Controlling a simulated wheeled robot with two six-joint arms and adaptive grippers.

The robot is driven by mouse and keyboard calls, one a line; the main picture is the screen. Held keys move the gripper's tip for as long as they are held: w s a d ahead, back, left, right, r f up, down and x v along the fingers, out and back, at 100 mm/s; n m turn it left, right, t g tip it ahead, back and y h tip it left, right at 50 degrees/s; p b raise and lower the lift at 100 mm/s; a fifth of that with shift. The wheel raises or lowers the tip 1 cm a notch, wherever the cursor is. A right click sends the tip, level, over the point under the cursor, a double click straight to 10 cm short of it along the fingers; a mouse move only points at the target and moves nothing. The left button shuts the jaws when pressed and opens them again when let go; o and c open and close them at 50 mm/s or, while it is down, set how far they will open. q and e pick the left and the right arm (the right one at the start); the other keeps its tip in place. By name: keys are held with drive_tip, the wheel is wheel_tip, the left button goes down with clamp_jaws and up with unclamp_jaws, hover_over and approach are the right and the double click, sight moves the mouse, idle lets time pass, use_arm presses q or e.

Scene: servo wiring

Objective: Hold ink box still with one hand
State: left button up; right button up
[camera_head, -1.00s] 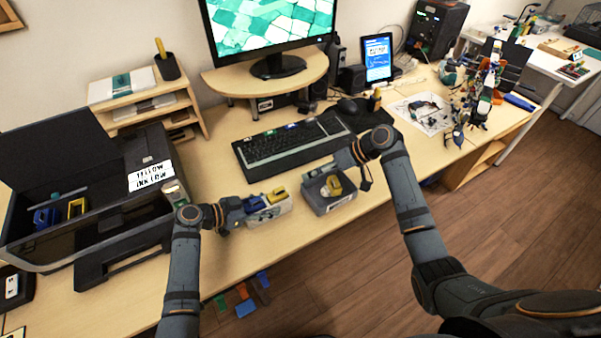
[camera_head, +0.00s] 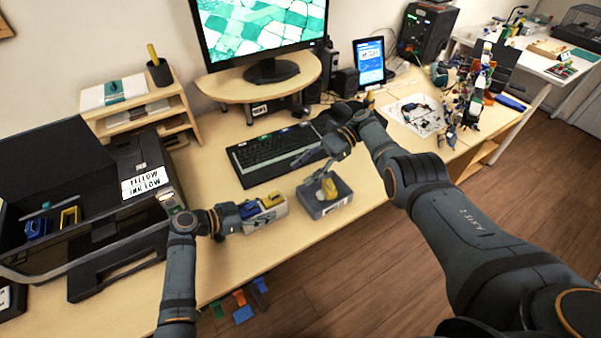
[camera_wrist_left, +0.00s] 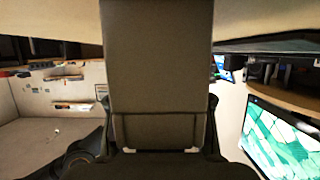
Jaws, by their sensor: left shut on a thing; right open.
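The ink box (camera_head: 268,221) is a small pale box near the front edge of the desk, with a blue cartridge (camera_head: 250,209) and a yellow cartridge (camera_head: 272,200) in its top. My left gripper (camera_head: 245,213) is shut on the left end of the box, which seems to rest on the desk. My right gripper (camera_head: 312,156) is open and empty, behind and above a grey bin (camera_head: 333,206). A yellow piece (camera_head: 328,187) lies in the bin. In the left wrist view, a dark grey panel fills the middle and hides the fingertips.
A black printer (camera_head: 110,205) with its lid up stands at the left, with blue and yellow cartridges inside. A keyboard (camera_head: 272,157) lies behind the boxes. The monitor stand (camera_head: 262,90) is at the back. Several coloured pieces (camera_head: 243,314) lie on the floor below.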

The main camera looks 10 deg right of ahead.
sight(277, 192)
drive_tip(key=x, duration=1.2)
drive_tip(key=shift+f, duration=0.15)
drive_tip(key=shift+c, duration=0.4)
clamp_jaws()
